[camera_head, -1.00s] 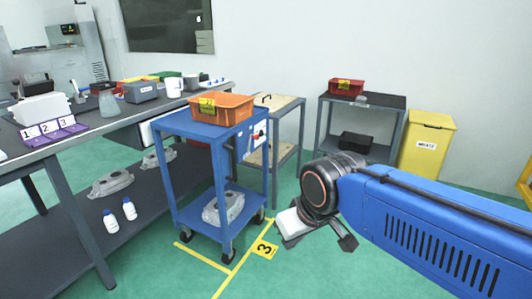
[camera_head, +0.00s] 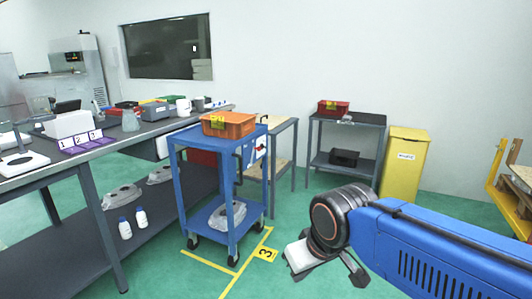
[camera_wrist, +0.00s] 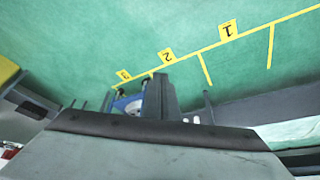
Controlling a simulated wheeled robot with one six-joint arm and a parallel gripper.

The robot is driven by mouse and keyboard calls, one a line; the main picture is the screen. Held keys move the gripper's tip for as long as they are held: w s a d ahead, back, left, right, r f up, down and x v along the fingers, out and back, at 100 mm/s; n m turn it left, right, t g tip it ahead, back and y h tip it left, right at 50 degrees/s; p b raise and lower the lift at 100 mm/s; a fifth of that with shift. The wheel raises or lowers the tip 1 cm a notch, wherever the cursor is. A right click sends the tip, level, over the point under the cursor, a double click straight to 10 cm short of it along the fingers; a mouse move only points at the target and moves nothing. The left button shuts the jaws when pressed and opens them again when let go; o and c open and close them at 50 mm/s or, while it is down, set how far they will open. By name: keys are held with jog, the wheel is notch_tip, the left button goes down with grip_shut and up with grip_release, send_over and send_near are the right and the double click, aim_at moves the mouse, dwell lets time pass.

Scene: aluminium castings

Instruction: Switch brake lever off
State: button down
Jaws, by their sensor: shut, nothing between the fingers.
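A blue trolley (camera_head: 217,138) stands on the floor in the middle of the head view, with an orange bin on top and a grey casting on its lower shelf. A small light panel with red marks (camera_head: 260,147) shows at its right side. The brake lever cannot be made out clearly there. My gripper (camera_head: 357,276) is shut and empty, low over the floor at the right, well apart from the trolley. In the wrist view, part of the blue trolley (camera_wrist: 128,104) shows beyond dark gripper parts that hide much of it.
A long grey workbench (camera_head: 100,150) stands at the left. Yellow floor lines with a 3 mark (camera_head: 266,254) lie before the trolley. Green floor (camera_head: 320,195) is free between trolley and arm.

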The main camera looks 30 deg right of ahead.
jog(key=w+d+r+m+t+h, duration=0.15)
jog(key=w+d+r+m, duration=0.45)
jog(key=w, duration=1)
jog(key=w+d+r+m+t+h, duration=0.1)
jog(key=w+d+r+m+t, duration=0.2)
jog(key=w+d, duration=0.9)
jog(key=w+d+r+m+t+h, duration=0.15)
jog(key=w+r+m+t, duration=0.35)
jog(key=w, duration=1.6)
jog(key=w+d+f+m+y, duration=0.1)
jog(key=w+d+f, duration=0.1)
jog(key=w+d, duration=0.45)
jog(key=w+d+f+m+y, duration=0.1)
jog(key=w+d+f, duration=0.15)
jog(key=w, duration=0.75)
jog(key=w+d+f+m+y, duration=0.1)
jog(key=w+d+f+y, duration=0.1)
jog(key=w+d+f, duration=0.2)
jog(key=w+d+f+m+t+y, duration=0.1)
jog(key=w+d+f+m+y, duration=0.1)
jog(key=f, duration=0.7)
jog(key=w+d+y, duration=0.1)
jog(key=w+d, duration=0.1)
jog(key=w, duration=0.1)
jog(key=shift+f, duration=0.2)
jog(key=shift+t, duration=0.25)
